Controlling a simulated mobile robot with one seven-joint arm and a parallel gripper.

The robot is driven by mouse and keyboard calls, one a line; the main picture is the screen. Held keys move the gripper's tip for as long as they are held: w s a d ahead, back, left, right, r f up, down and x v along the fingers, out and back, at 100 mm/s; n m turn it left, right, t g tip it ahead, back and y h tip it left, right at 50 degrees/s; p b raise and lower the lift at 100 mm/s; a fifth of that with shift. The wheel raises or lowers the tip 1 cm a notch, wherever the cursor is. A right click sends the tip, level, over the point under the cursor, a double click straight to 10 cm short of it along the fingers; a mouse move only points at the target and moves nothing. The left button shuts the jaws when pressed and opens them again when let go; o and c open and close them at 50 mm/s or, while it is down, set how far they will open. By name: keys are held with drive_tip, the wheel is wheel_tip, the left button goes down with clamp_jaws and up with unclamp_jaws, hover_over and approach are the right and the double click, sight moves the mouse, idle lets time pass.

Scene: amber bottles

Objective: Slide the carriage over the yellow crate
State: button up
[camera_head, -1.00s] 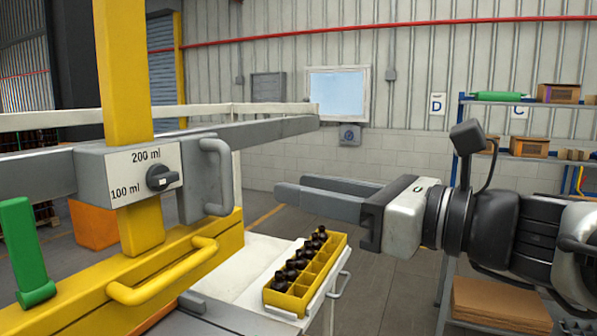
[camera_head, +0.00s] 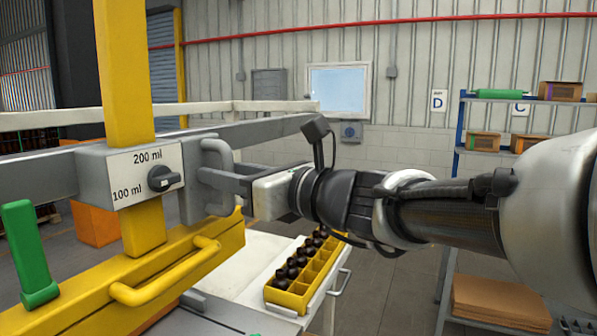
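The carriage (camera_head: 110,165) is a grey block on the grey horizontal rail, with a yellow column through it and a black dial marked 100 ml and 200 ml. Its grey loop handle (camera_head: 222,152) is on its right side. The yellow crate (camera_head: 290,299) holds several dark-capped bottles on the white surface, lower and to the right of the carriage. My gripper (camera_head: 208,187) reaches in from the right, its fingers at the handle and overlapping its lower part. Whether they are closed on it is not clear.
A yellow beam with a yellow handle (camera_head: 165,278) and a green lever (camera_head: 30,250) is at the front left. The rail (camera_head: 270,132) runs on to the right of the carriage, apparently clear. A shelf (camera_head: 520,155) stands at the right.

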clamp_jaws()
